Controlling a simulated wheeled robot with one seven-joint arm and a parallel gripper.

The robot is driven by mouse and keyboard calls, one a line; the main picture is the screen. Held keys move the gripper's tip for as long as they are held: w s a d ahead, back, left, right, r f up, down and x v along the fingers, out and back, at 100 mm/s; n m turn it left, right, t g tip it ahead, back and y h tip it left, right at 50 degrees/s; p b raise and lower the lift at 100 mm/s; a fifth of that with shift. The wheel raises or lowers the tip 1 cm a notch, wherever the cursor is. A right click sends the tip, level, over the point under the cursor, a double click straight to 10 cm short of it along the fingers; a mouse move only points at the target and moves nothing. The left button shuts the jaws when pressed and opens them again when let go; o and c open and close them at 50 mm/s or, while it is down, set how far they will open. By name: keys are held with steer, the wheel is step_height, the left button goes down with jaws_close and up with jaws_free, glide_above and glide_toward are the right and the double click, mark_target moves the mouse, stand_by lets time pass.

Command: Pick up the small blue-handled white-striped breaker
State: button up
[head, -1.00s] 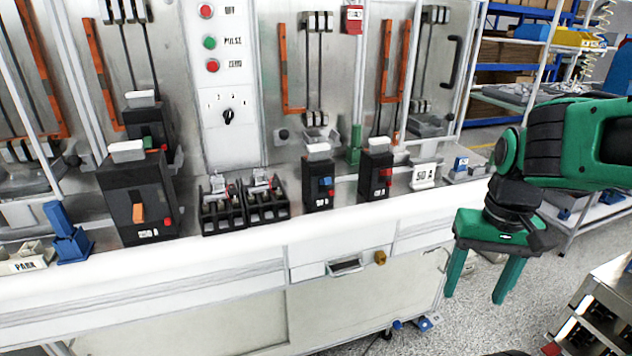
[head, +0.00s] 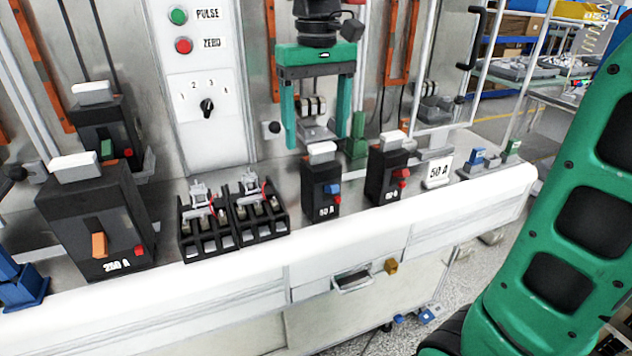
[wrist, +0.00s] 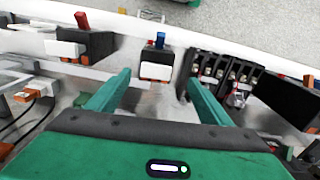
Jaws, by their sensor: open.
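The small black breaker (head: 322,188) has a blue handle, a red button and a white block on top. It stands upright on the bench between the two open-topped black units and a similar breaker with a red handle (head: 388,172). In the wrist view the blue-handled breaker (wrist: 157,66) shows its white top just beyond the fingertips, roughly centred between them. My green gripper (head: 316,140) is open and empty, pointing down above and close to this breaker. I cannot tell the exact gap. No clear white stripe shows beyond the white top.
Two open-topped black units (head: 233,220) sit left of the breaker, then a large black breaker with an orange handle (head: 98,220). The cabinet panel rises behind.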

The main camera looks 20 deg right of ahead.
mark_target(320, 144)
steer(key=f, duration=0.3)
steer(key=shift+d+f, duration=0.3)
steer(key=shift+d, duration=0.05)
steer(key=shift+f, duration=2.6)
steer(key=c, duration=1.6)
steer(key=shift+r, duration=0.15)
step_height(320, 144, up, 9)
steer(key=shift+r, duration=0.4)
steer(key=shift+s, duration=0.1)
